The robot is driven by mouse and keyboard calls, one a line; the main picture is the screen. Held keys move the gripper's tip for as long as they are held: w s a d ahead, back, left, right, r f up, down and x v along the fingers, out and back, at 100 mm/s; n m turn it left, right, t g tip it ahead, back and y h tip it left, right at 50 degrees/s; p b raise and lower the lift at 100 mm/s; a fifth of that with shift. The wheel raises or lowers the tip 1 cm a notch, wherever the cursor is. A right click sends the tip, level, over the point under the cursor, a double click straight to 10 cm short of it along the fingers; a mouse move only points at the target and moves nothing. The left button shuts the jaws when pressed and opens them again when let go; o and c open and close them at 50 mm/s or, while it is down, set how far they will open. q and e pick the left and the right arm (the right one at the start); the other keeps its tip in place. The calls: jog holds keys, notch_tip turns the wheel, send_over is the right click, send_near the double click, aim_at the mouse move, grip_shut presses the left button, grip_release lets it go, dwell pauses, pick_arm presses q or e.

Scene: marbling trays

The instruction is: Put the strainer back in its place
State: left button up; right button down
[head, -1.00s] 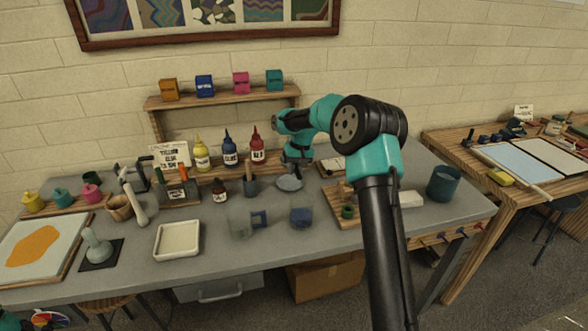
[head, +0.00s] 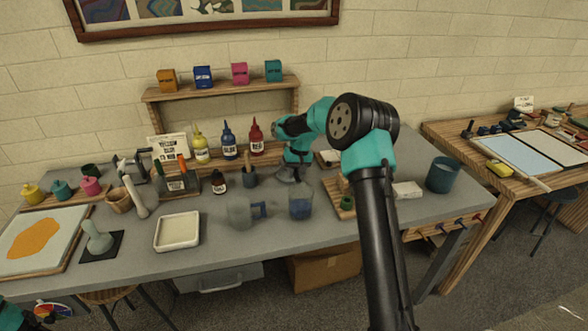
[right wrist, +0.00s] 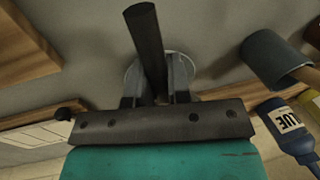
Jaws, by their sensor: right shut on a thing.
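My right gripper (head: 291,170) is low over the back middle of the grey table, pointing down. In the right wrist view, its two fingers (right wrist: 162,92) are shut on the dark handle of the strainer (right wrist: 147,38). A pale round shape (right wrist: 132,76) shows just behind the fingertips, mostly covered by them. I cannot tell if it is the strainer's bowl or something under it. In the head view the gripper hides most of the strainer. Only a part of my left arm shows at the bottom left corner; its gripper is out of view.
A blue-tinted beaker (head: 301,207) and a clear jug (head: 241,212) stand in front. A grey cup (head: 250,178) with a wooden stick is left of the gripper. Paint bottles (head: 229,146) stand behind. A wooden tray (head: 336,199) lies to the right. The front left table is crowded.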

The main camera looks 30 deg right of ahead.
jog(key=shift+f, duration=1.4)
jog(key=c, duration=1)
grip_release()
jog(key=shift+a+f, duration=0.1)
jog(key=shift+s+f, duration=0.1)
jog(key=shift+f, duration=0.05)
jog(key=d+r, duration=0.1)
jog(key=r, duration=0.5)
jog(key=d+r, duration=0.1)
jog(key=r, duration=0.5)
jog(key=d+r, duration=0.1)
jog(key=r, duration=0.4)
jog(key=shift+s+r, duration=0.4)
